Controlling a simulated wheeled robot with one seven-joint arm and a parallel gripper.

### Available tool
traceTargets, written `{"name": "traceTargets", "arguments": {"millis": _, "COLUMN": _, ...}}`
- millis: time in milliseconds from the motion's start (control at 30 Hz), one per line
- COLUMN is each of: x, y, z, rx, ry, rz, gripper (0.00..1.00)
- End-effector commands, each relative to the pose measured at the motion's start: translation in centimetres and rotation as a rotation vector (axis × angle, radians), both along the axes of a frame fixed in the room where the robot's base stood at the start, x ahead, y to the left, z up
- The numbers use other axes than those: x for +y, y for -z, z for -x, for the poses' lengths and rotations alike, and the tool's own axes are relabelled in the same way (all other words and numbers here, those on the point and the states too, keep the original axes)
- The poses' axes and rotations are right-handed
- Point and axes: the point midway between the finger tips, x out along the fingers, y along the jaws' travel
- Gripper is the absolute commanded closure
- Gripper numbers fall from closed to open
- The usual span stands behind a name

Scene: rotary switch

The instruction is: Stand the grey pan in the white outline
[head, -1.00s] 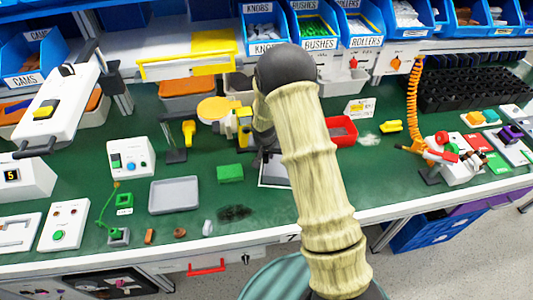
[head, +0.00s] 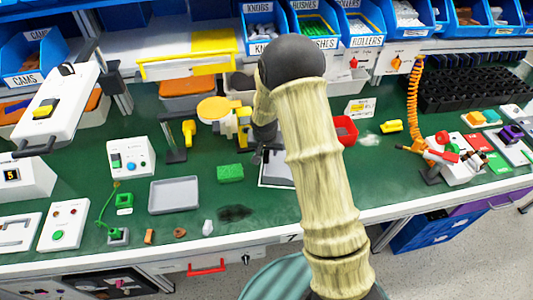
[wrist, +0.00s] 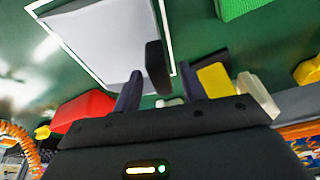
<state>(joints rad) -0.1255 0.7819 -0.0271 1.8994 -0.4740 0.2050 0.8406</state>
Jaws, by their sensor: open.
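The grey pan (wrist: 100,42) lies flat inside the white outline (wrist: 166,38) in the wrist view, with green mat showing between their edges on the right. A dark block (wrist: 156,68), which looks like its handle, stands at the pan's edge. In the head view the pan (head: 279,172) is partly hidden behind my arm. My gripper (wrist: 160,88) is open, its two dark fingers on either side of the dark block; I cannot tell whether they touch it. In the head view my gripper (head: 258,156) is low over the outline's far edge.
A grey tray (head: 174,195) lies to the left, with a green block (head: 230,173) between. A red bin (head: 345,130) stands right of my arm. A yellow-topped device (head: 216,109) stands behind my gripper.

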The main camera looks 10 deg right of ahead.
Motion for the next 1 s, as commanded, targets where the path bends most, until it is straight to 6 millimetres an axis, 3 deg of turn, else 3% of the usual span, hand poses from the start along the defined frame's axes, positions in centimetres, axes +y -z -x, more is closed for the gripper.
{"name": "traceTargets", "arguments": {"millis": 300, "x": 0.5, "y": -5.6, "z": 1.6, "rx": -0.003, "ry": 0.0, "rz": -0.001, "gripper": 0.58}}
{"name": "traceTargets", "arguments": {"millis": 500, "x": 0.7, "y": -8.0, "z": 2.4, "rx": -0.001, "ry": 0.0, "rz": -0.001, "gripper": 0.58}}
{"name": "traceTargets", "arguments": {"millis": 1000, "x": 0.7, "y": -8.5, "z": 2.5, "rx": 0.0, "ry": -0.001, "rz": 0.0, "gripper": 0.58}}
